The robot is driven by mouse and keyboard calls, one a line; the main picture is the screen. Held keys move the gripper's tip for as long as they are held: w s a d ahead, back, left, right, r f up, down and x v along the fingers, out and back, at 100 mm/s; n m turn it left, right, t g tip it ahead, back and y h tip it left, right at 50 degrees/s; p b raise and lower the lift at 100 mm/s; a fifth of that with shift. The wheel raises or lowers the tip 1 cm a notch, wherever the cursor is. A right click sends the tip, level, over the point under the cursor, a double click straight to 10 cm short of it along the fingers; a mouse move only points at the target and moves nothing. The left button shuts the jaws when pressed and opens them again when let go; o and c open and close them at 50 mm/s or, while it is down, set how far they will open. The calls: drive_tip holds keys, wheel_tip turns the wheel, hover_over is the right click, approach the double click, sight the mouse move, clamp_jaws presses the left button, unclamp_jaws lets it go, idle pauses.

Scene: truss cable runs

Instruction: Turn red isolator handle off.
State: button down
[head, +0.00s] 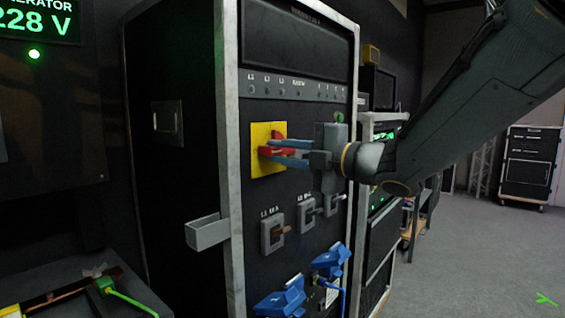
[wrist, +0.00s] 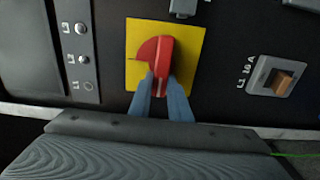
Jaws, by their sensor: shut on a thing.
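The red isolator handle (wrist: 163,57) sits on a square yellow plate (wrist: 192,52) on the front of the black cabinet. In the head view the red handle (head: 267,151) is partly hidden by the blue-grey fingers, and the yellow plate (head: 259,168) shows around it. My gripper (head: 271,150) reaches in from the right, with its fingertips at the handle. In the wrist view my gripper (wrist: 161,78) has one finger on each side of the handle's lower end, shut on it. The handle's long side points roughly along the fingers there.
Breaker switches (head: 273,231) sit below the plate, and blue connectors (head: 283,298) plug in lower down. A grey bracket (head: 207,232) juts from the cabinet's left edge. A generator display (head: 38,20) reads 228 V. Open floor (head: 455,255) lies to the right.

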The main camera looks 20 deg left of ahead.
drive_tip(key=shift+f, duration=0.1)
idle(0.3)
drive_tip(key=c, duration=1.6)
unclamp_jaws()
drive_tip(key=shift+c, duration=0.2)
drive_tip(key=shift+d, duration=0.1)
drive_tip(key=v, duration=0.7)
drive_tip(key=shift+s+d+b, duration=0.15)
drive_tip(key=shift+d+b, duration=0.15)
drive_tip(key=shift+b, duration=0.1)
